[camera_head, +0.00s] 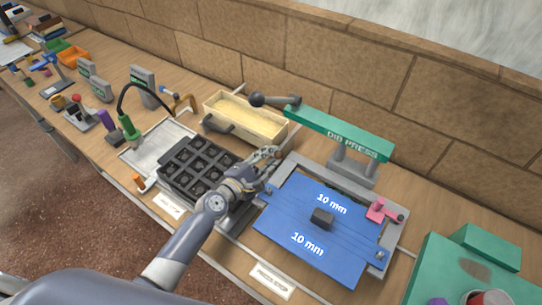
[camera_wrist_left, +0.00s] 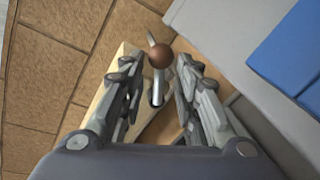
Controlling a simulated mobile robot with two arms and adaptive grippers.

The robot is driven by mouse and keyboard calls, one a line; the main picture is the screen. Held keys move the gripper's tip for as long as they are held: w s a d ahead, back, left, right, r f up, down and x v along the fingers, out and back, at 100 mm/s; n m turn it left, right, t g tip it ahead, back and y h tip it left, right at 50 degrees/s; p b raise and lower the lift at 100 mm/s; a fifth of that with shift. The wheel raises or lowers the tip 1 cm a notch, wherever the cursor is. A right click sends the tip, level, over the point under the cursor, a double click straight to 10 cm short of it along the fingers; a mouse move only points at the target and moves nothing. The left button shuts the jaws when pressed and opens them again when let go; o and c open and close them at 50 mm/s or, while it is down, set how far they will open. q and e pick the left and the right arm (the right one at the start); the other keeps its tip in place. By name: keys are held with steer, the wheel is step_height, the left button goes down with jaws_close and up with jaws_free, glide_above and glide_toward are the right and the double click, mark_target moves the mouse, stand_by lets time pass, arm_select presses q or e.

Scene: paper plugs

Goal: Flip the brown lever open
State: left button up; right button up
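The brown lever shows in the left wrist view as a brown ball knob (camera_wrist_left: 160,56) with a grey metal shaft below it. My left gripper (camera_wrist_left: 158,66) is open, with one finger on each side of the lever. A gap shows between each finger and the knob in this view. In the head view, my left gripper (camera_head: 271,157) is beside the upper left edge of the blue plate (camera_head: 283,222). I cannot make out the brown knob there; the hand seems to hide it. My right gripper is not in view.
The green "DIO PRESS" arm (camera_head: 340,131) stands behind the plate. A black mould tray (camera_head: 180,193) lies to the left, and a wooden box (camera_head: 262,131) with yellowish contents stands behind it. A dark block (camera_head: 322,217) and a pink clamp (camera_head: 378,211) are on the right.

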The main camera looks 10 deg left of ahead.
arm_select(q)
steer(key=shift+w+d, duration=0.2)
steer(key=shift+w, duration=0.25)
steer(key=shift+f, duration=0.1)
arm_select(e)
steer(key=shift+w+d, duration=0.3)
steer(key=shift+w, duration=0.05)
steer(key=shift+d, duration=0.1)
arm_select(q)
jaws_close()
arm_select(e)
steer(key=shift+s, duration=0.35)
